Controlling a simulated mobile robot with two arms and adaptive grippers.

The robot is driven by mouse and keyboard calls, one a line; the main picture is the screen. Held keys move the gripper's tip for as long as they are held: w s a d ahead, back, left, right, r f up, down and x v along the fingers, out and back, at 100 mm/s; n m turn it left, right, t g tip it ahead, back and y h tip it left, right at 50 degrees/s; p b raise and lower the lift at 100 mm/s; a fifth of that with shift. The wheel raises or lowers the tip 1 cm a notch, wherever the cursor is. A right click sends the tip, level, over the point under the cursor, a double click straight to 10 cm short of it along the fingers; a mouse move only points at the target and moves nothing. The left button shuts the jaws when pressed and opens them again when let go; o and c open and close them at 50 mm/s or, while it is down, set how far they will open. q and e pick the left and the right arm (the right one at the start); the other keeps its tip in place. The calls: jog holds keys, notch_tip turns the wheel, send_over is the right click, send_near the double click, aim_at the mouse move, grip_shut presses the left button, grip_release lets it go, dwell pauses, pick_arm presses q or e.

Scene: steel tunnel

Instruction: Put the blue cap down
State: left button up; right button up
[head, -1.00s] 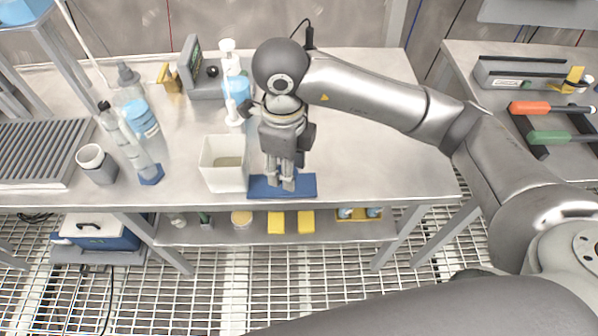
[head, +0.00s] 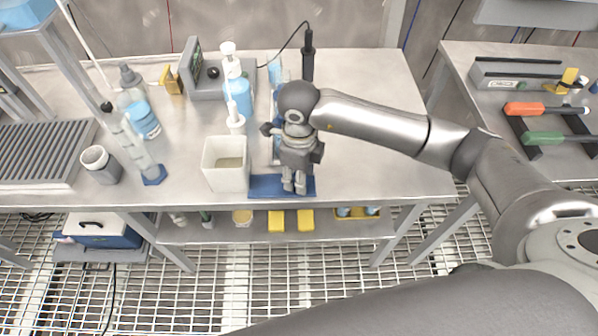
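My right gripper (head: 294,187) points down over a flat blue mat (head: 262,189) at the front edge of the steel table. Its fingertips are close together, at or just above the mat. No blue cap can be made out between or beside the fingers; it may be hidden by them or blend into the blue mat. I cannot tell whether the fingers are shut on anything. My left gripper is not in view.
A white square bin (head: 225,176) stands just left of the mat. The table (head: 385,178) is clear to the right of the mat.

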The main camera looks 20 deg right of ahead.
jog(key=shift+f, duration=0.2)
jog(key=o, duration=0.8)
jog(key=shift+c, duration=0.2)
jog(key=shift+r, duration=0.2)
jog(key=shift+r, duration=0.25)
notch_tip(320, 180, up, 12)
jog(key=b, duration=0.1)
jog(key=shift+f+b, duration=0.2)
jog(key=shift+b, duration=0.15)
jog(key=shift+s+f, duration=0.1)
